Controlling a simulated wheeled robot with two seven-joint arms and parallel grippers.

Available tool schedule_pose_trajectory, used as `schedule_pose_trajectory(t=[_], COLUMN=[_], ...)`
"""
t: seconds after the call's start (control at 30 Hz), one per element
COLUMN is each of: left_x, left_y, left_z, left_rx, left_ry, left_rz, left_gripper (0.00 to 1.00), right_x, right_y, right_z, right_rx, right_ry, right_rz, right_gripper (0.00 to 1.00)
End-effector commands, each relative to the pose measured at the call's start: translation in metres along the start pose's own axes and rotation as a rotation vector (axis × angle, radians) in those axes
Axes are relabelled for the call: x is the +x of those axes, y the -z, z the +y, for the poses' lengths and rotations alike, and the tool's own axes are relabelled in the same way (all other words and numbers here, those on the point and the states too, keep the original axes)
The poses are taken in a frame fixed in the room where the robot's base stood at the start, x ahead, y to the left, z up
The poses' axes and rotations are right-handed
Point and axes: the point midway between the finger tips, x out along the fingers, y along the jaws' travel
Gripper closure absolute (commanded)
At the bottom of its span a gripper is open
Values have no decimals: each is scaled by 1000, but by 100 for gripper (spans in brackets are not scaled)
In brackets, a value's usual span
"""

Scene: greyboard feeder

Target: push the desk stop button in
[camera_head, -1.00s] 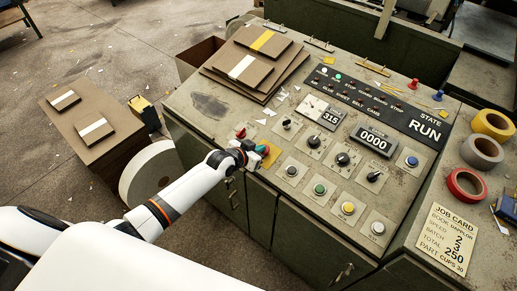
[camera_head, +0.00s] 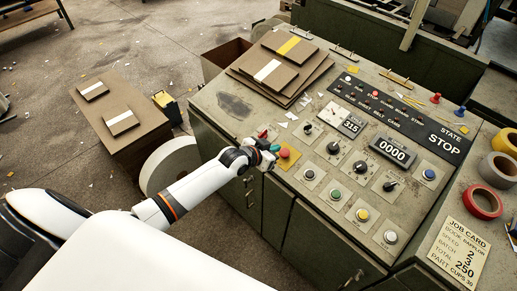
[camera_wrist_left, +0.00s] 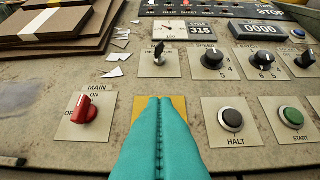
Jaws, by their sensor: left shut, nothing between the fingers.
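The desk stop button (camera_head: 284,153) is a red knob on a yellow plate (camera_head: 290,162) at the desk's near left edge. My left gripper (camera_head: 274,148) is just left of the button in the head view; I cannot tell whether it touches. In the left wrist view its teal fingers (camera_wrist_left: 160,105) are shut together, empty, and point at the yellow plate (camera_wrist_left: 178,103). They hide the button there. The state display (camera_head: 445,142) reads STOP. My right gripper is not in view.
The red MAIN switch (camera_wrist_left: 84,112) is left of the fingers; the dark HALT button (camera_wrist_left: 232,118) and green START button (camera_wrist_left: 292,116) are to the right. Stacked boards (camera_head: 283,66) lie at the back left. Tape rolls (camera_head: 482,201) are at the far right.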

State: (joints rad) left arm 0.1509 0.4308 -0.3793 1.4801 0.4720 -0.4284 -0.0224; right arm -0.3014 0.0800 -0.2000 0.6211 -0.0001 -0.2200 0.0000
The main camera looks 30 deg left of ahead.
Motion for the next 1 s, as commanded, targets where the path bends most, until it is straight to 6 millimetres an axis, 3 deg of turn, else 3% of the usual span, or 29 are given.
schedule_pose_trajectory(t=[0.2,0.4,1.0], left_x=[-44,-68,-76], left_y=[0,-2,-4], left_z=[1,1,1], left_rx=[3,2,1], left_ry=[-1,-1,-1], left_rz=[-6,-7,-9], left_gripper=[100,100,100], right_x=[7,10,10], right_y=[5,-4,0], right_z=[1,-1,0], right_rx=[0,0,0], right_ry=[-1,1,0], right_rz=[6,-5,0], right_gripper=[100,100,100])
